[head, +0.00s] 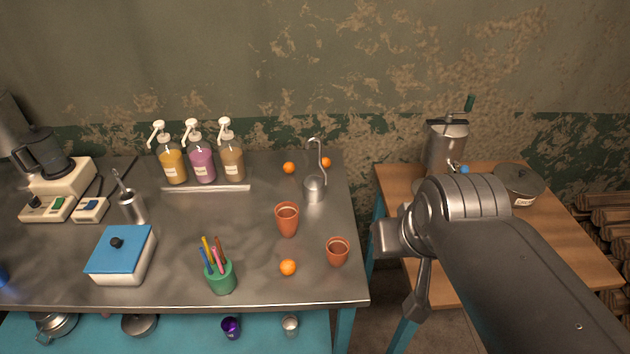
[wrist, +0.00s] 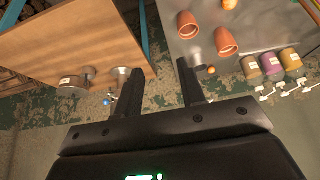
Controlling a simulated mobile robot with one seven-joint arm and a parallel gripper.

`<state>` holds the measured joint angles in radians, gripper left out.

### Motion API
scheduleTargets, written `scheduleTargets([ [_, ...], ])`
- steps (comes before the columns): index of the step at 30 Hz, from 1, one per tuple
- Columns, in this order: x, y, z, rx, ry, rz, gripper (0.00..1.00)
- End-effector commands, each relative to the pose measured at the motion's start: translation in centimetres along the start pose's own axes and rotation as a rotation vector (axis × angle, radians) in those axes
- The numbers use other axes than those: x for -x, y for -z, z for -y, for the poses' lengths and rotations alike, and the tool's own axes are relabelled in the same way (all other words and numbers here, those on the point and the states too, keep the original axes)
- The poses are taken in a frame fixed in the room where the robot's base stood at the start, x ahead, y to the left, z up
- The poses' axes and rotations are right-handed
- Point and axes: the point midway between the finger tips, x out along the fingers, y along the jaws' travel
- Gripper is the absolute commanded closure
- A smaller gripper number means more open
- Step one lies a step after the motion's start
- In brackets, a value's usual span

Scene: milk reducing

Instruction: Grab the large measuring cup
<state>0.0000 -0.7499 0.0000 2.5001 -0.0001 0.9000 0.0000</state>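A metal cup with a tall hooked handle (head: 315,188) stands upright near the right back of the steel table. It is the thing that looks most like a large measuring cup, but I cannot be sure of its size class. It shows partly beside a fingertip in the wrist view (wrist: 195,62). My gripper (wrist: 157,78) is open and empty, with its fingers spread over the gap between the two tables. In the head view my arm reaches in from the right, and the fingers are hard to make out.
Terracotta cups (head: 287,220) (head: 337,252) and an orange (head: 288,267) stand in front of the metal cup. Pump bottles (head: 202,165) stand left of it. The wooden table (head: 575,238) bears a metal canister (head: 445,150) and a lidded pot (head: 520,182).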

Motion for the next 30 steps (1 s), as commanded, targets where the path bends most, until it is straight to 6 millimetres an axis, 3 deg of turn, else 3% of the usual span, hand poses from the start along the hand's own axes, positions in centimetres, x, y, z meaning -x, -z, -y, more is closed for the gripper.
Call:
scheduleTargets([
  [10,0.0,0.0,0.0,0.0,0.0,0.0,0.64],
  [21,0.0,0.0,0.0,0.0,0.0,0.0,0.33],
  [30,0.04,0.47,0.06,0.002,0.001,0.001,0.33],
])
